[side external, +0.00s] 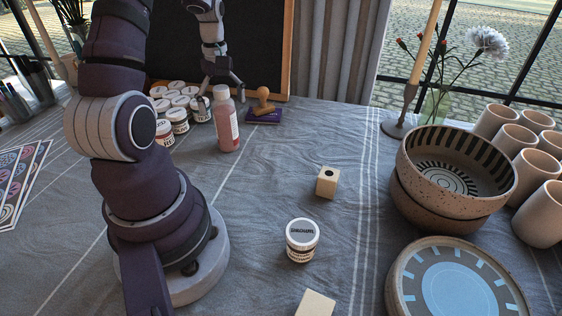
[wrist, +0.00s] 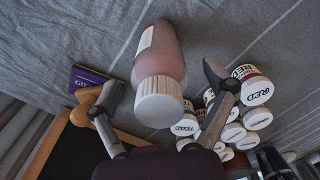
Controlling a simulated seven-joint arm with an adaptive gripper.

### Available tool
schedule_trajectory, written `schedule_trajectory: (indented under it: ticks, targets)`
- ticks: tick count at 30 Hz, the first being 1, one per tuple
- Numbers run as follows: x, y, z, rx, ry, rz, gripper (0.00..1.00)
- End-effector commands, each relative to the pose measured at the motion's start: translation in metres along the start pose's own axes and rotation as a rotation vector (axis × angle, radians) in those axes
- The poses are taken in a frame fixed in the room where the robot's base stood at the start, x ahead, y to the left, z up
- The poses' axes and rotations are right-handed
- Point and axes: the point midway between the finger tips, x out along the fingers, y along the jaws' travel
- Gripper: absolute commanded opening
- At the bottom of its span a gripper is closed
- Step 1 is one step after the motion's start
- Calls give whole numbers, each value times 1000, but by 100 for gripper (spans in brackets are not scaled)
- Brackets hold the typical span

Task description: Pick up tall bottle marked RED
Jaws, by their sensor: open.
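The tall bottle (side external: 226,122), pinkish-red with a white ribbed cap and a pale label, stands upright on the cloth toward the back. In the wrist view the bottle (wrist: 161,52) lies between the two fingers, its cap nearest the camera. Its label is turned partly away, so I cannot read the word on it. My gripper (side external: 222,84) is open, just behind and above the bottle in the side view. In the wrist view my gripper (wrist: 160,84) has a finger on each side of the bottle, with gaps showing, and holds nothing.
Several lidded paint jars (side external: 178,118) crowd left of the bottle; one jar marked RED (wrist: 256,91) is close to a finger. A wooden stamp (side external: 263,100) sits on a purple pad (side external: 262,117) at right.

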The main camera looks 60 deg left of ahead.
Motion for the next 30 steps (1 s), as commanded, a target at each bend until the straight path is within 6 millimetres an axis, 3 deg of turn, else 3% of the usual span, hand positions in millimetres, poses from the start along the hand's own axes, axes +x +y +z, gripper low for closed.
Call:
schedule_trajectory:
  ticks: [8, 24, 30]
  targets:
    - [8, 0, 0, 1, 1, 1, 83]
    - [7, 0, 0, 2, 1, 1, 14]
    - [7, 0, 0, 2, 2, 1, 12]
